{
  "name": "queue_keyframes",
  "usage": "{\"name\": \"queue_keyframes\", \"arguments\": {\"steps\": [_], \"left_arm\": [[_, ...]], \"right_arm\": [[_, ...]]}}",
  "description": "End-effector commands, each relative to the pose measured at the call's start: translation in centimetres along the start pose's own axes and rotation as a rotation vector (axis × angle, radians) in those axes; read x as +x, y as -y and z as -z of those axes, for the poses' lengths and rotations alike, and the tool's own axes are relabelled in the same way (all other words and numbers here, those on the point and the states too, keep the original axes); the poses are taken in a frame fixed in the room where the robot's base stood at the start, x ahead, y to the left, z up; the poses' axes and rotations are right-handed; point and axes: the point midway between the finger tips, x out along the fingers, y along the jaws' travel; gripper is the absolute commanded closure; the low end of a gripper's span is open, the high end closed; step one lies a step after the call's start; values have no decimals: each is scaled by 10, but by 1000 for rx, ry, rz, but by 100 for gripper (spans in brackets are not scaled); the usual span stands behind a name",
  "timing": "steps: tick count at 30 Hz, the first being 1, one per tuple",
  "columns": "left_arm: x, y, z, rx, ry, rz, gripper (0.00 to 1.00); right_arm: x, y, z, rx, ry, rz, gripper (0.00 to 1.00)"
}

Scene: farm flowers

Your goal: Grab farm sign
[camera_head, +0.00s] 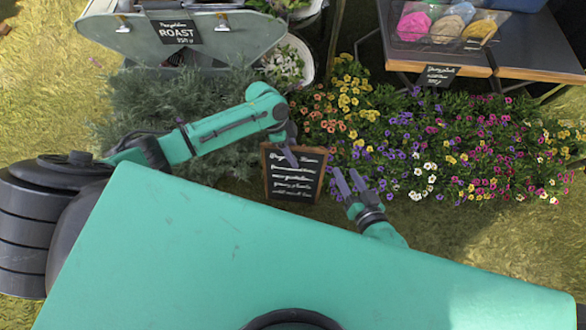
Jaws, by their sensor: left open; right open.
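The farm sign (294,178) is a small blackboard with a wooden frame and white handwriting, standing upright at the front edge of the plants in the middle of the view. My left gripper (290,156) is open, and its finger overlaps the sign's top part in the picture. I cannot tell whether it touches the sign. My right gripper (350,182) is open and empty, just right of the sign, with its two fingers pointing up and to the left. The sign's lower edge is close to my green body.
Colourful flowers (430,150) fill the right, and grey-green bushes (170,105) the left. Behind stand a grey stall with a ROAST sign (176,28) and a table (520,58) with a tray of coloured items (447,24). Grass (50,60) is open at far left.

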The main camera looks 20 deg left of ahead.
Motion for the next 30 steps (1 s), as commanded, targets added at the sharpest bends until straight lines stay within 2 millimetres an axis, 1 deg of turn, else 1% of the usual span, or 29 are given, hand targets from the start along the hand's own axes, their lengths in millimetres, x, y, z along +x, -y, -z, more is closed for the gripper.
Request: {"name": "queue_keyframes", "arguments": {"steps": [1,3,5,10,11,12,14,15,30], "left_arm": [[18,0,-5,0,1,-3,50],[28,0,-3,0,-1,-3,50],[31,0,-3,-1,0,-2,50],[29,-1,-2,-1,0,-1,50],[29,-1,-2,-1,0,-1,58],[29,-1,-2,-1,0,-1,73],[29,-1,-2,-1,1,-1,96],[29,-1,-2,-1,1,-2,100],[29,-1,-3,-1,4,-2,100]], "right_arm": [[6,-5,-13,4,-8,0,50],[8,-6,-16,8,-19,0,50],[9,-6,-17,9,-25,0,50],[8,-6,-14,9,-26,-1,50],[8,-6,-14,9,-26,-1,50],[8,-6,-14,9,-26,-1,50],[8,-6,-14,9,-26,-1,50],[8,-6,-14,9,-26,-1,50],[8,-6,-14,9,-26,-1,50]]}}
